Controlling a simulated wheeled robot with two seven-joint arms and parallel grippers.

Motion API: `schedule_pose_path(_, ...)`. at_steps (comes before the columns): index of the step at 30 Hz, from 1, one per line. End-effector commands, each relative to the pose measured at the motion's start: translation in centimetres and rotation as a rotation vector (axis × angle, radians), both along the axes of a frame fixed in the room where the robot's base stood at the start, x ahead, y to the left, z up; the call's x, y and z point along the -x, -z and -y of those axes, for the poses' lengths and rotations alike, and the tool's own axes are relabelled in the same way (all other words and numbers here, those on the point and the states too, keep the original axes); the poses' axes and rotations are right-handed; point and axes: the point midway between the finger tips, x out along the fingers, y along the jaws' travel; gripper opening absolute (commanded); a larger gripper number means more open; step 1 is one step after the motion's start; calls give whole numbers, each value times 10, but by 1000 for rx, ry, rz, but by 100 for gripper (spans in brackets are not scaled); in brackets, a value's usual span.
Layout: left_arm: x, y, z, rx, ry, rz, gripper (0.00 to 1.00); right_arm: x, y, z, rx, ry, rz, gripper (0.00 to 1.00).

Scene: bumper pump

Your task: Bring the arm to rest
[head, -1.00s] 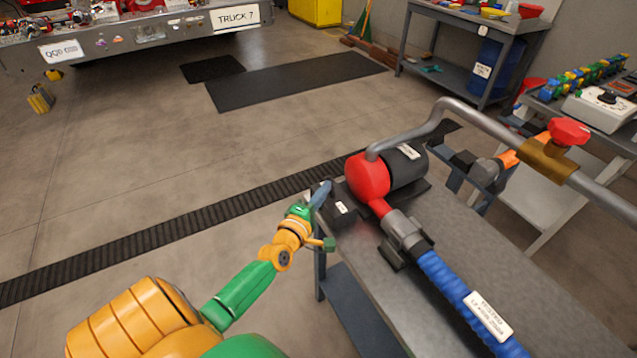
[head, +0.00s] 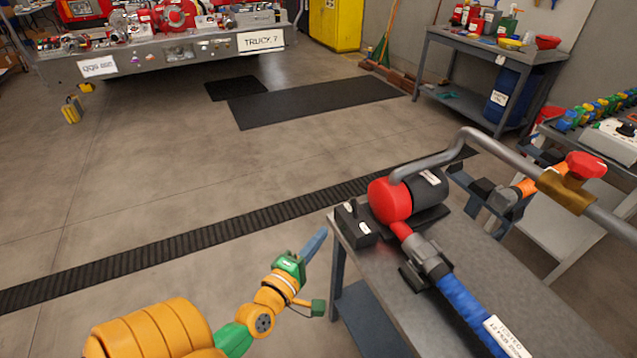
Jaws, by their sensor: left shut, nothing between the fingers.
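My left gripper (head: 314,245) is at the end of my orange and green arm, at the lower middle of the head view. Its blue-grey fingers are together with nothing between them. It stands clear of the bench, just left of the bench's near-left corner. A small black switch box (head: 355,223) sits on that corner, right of the fingertips and apart from them. The red and black pump (head: 392,200) lies on the grey bench (head: 459,257) behind the box. My right gripper does not show.
A blue hose (head: 463,305) runs from the pump toward me. A grey pipe (head: 492,140) with a red-handled valve (head: 584,167) arches over the bench. A black drain grate (head: 230,232) crosses the floor. The floor on the left is open. A truck bumper (head: 170,56) stands at the back.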

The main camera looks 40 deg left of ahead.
Motion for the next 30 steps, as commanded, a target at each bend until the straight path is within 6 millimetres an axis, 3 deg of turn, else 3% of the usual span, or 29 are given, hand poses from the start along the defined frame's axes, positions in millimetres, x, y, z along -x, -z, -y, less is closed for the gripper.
schedule_pose_path(9, 0, 1, 0, -1, 0, -1, 0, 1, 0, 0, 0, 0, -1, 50)
schedule_pose_path(11, 0, 9, 1, -22, 5, -26, 0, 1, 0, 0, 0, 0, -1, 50)
schedule_pose_path(14, 8, 63, 12, -168, 56, -194, 0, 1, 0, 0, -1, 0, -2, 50)
schedule_pose_path(15, 16, 98, 21, -267, 106, -305, 0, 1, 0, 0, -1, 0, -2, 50)
schedule_pose_path(17, 38, 156, 38, -438, 218, -488, 0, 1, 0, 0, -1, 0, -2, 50)
schedule_pose_path(18, 58, 193, 51, -555, 317, -607, 0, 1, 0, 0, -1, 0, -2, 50)
schedule_pose_path(20, 94, 243, 69, -726, 492, -765, 0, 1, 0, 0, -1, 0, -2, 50)
schedule_pose_path(22, 143, 290, 88, -913, 728, -918, 0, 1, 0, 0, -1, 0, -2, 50)
schedule_pose_path(24, 193, 323, 101, -1078, 973, -1022, 0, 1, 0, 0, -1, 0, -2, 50)
schedule_pose_path(27, 252, 348, 109, -1250, 1274, -1097, 0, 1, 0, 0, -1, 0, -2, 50)
schedule_pose_path(30, 285, 356, 111, -1343, 1457, -1117, 0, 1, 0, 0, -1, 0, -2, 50)
